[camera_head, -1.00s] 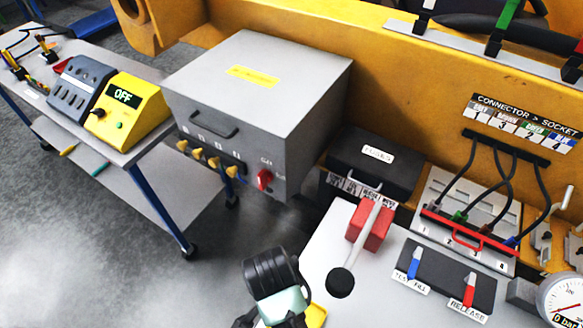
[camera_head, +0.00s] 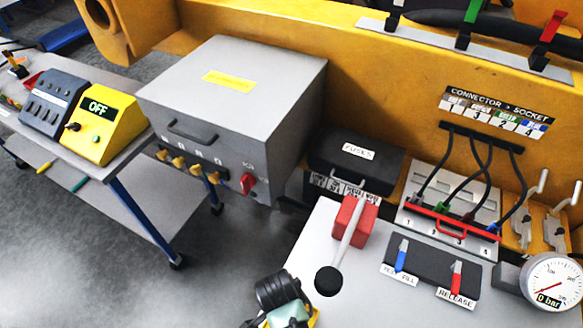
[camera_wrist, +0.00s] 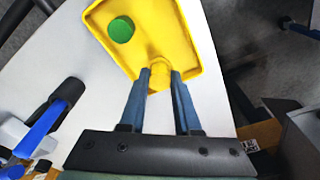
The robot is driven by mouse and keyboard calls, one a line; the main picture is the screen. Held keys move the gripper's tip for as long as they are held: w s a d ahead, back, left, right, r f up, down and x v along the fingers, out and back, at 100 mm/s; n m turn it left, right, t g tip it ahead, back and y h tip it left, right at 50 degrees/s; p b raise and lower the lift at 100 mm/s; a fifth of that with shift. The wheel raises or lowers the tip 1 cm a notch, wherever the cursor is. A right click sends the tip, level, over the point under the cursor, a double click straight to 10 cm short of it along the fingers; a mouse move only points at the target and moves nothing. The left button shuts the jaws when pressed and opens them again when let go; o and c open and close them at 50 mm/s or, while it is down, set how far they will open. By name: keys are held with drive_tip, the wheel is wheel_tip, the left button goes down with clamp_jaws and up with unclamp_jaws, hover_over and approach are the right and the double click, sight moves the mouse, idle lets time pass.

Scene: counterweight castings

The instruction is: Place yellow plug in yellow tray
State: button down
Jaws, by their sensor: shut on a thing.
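The yellow tray (camera_wrist: 185,28) lies on the white table top in the wrist view, with a round green piece (camera_wrist: 121,29) in it. My gripper (camera_wrist: 160,72) has its two fingers close together at the tray's near edge. It is shut on the yellow plug (camera_wrist: 159,77), a small yellow piece between the fingertips. Yellow on yellow makes it hard to tell whether the plug touches the tray. In the head view only a yellow sliver of the tray (camera_head: 316,317) shows beside my wrist at the bottom edge; the fingertips and plug are hidden there.
A black-knobbed lever (camera_head: 328,280) with a red block stands near my wrist. Blue and red switches (camera_head: 430,270), a gauge (camera_head: 552,284) and connector cables are to the right. A grey cabinet (camera_head: 235,110) and a trolley with a yellow box (camera_head: 105,120) stand left.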

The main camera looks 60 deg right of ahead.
drive_tip(key=shift+f, duration=0.2)
drive_tip(key=c, duration=0.6)
unclamp_jaws()
